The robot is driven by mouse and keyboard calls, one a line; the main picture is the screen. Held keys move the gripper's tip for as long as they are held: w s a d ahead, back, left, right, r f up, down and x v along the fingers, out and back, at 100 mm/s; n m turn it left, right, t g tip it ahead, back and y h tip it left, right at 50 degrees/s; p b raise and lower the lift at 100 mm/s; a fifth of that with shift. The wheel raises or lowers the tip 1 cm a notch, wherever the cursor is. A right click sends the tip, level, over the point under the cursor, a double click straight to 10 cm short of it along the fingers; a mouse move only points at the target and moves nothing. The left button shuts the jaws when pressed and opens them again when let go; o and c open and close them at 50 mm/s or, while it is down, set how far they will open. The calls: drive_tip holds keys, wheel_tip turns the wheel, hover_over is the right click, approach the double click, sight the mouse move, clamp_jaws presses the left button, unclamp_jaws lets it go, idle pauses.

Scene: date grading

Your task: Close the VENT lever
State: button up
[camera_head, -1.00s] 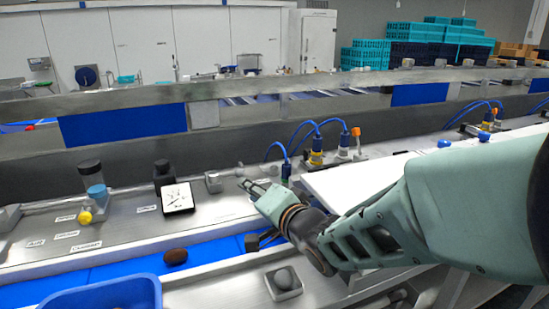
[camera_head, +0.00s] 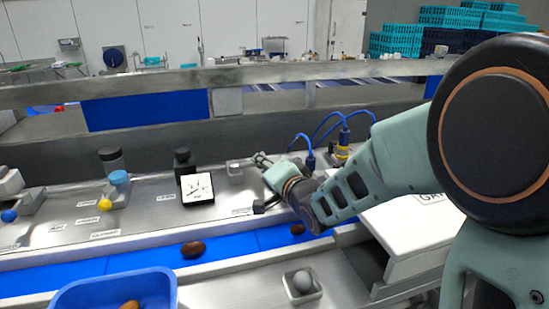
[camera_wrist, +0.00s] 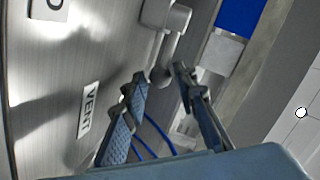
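The VENT label (camera_wrist: 88,110) is a white plate on the brushed metal panel, left of my fingers in the wrist view. A grey metal fitting (camera_wrist: 166,16) with a rod running down from it is ahead of my fingertips; I take it to be the VENT lever. In the head view a small grey block (camera_head: 235,172) stands just left of my gripper (camera_head: 261,159). In the wrist view my gripper (camera_wrist: 160,74) is open, with the rod's lower end appearing between the fingertips. Whether they touch it I cannot tell.
A gauge (camera_head: 197,188) stands left on the panel. Blue cables and yellow-collared connectors (camera_head: 343,152) rise behind my arm. A blue belt (camera_head: 140,260) with brown dates (camera_head: 192,249) runs in front. A blue bin (camera_head: 75,294) and a grey ball in a holder (camera_head: 302,283) are nearer.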

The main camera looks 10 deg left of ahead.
drive_tip(key=shift+x, duration=1.25)
clamp_jaws()
